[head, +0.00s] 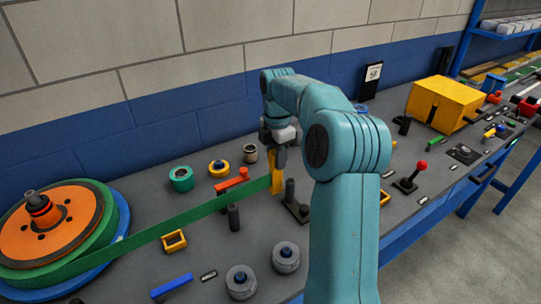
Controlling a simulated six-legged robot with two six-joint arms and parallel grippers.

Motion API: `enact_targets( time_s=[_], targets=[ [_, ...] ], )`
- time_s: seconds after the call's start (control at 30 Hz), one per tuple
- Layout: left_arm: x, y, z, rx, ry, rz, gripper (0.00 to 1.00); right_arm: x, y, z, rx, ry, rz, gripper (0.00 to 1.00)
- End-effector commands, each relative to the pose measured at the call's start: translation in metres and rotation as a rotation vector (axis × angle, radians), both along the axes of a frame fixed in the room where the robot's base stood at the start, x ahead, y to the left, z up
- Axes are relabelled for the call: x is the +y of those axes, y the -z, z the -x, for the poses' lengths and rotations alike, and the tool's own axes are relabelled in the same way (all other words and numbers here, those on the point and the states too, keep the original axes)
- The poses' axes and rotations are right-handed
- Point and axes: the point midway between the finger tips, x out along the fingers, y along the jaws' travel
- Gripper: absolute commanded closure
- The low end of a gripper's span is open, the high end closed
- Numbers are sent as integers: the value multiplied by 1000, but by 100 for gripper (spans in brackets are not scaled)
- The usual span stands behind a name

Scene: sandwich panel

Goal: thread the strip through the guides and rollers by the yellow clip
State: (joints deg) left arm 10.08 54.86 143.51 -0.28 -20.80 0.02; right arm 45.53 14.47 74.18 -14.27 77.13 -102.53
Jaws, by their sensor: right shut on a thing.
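My right gripper (280,157) points down and is shut on the yellow clip (276,179), above the grey bench. The green strip (190,226) runs from the orange and green reel (52,226) at the left up to the clip and looks fairly straight. It passes above and behind a small yellow square guide (174,240) and crosses near a dark post (233,217). Two grey rollers (241,281) (285,257) stand at the front of the bench. A dark post on a base (293,205) stands just right of the clip. My left gripper is not in view.
Behind the strip are a green ring (181,179), a yellow roller (219,168) and an orange bar (231,184). A blue bar (171,287) lies in front. A red-knobbed lever (411,178) and a yellow box (441,104) stand at right. My right arm hides part of the bench.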

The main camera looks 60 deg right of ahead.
Motion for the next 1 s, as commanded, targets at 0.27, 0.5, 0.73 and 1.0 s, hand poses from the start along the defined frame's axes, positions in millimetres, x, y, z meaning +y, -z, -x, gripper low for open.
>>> enact_targets(
  time_s=[0.27, 0.5, 0.73, 1.0],
  targets=[
    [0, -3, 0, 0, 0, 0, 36, -5, 0, 3, 0, -1, 1, 100],
    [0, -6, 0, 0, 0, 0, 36, -7, -1, 5, 0, 1, 0, 100],
    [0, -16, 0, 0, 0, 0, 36, -20, -2, 13, 1, 2, 0, 100],
    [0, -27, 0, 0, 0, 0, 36, -35, -3, 22, 1, 1, 1, 100]
  ],
)
